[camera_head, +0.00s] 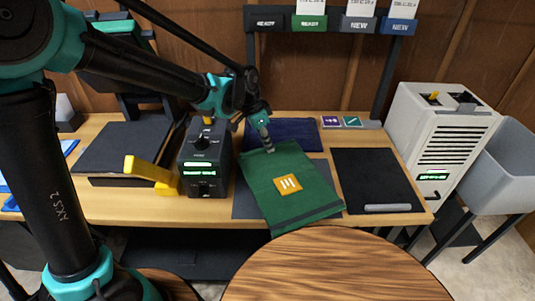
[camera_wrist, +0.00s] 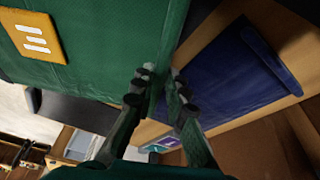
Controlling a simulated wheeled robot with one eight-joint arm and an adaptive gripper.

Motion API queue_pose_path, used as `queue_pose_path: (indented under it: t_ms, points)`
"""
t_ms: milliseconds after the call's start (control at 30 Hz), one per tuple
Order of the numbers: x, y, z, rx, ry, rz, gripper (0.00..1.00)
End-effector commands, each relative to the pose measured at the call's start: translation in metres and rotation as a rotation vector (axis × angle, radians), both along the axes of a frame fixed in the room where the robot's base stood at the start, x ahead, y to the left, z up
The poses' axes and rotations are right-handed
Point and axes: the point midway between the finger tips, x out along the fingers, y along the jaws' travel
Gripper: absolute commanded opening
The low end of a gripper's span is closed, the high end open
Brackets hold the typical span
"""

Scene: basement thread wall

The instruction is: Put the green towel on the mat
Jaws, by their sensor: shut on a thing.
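The green towel (camera_head: 313,194), with an orange square patch, lies spread at a slant over a dark grey mat (camera_head: 245,203) at the middle of the table. Strips of the mat show on its left and right. The towel's near end reaches the table's front edge. My gripper (camera_head: 268,147) is shut on the towel's far edge; whether that edge is lifted is unclear. In the wrist view my gripper (camera_wrist: 160,83) pinches the edge of the green towel (camera_wrist: 105,45), beside a folded dark blue cloth (camera_wrist: 235,80).
The blue cloth (camera_head: 296,131) lies behind the towel. A black pad (camera_head: 372,172) with a grey bar lies to the right. A dark grey machine (camera_head: 204,158) stands close on the left, with a yellow piece (camera_head: 150,171) beside it. A round wooden top (camera_head: 335,270) is in front.

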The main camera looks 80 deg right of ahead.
Motion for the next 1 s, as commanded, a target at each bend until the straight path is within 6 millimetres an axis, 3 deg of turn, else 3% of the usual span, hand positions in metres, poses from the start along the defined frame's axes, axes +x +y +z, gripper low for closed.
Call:
queue_pose_path:
  t_ms: [400,633,667,800,1000]
  points:
    - [0.000,0.000,-0.043,0.000,0.000,0.000,0.00]
    - [0.000,0.000,-0.045,0.000,0.000,0.000,0.00]
    - [0.000,0.000,-0.045,0.000,0.000,0.000,0.14]
    - [0.000,0.000,-0.045,0.000,0.000,0.000,0.32]
    - [0.000,0.000,-0.045,0.000,0.000,0.000,0.34]
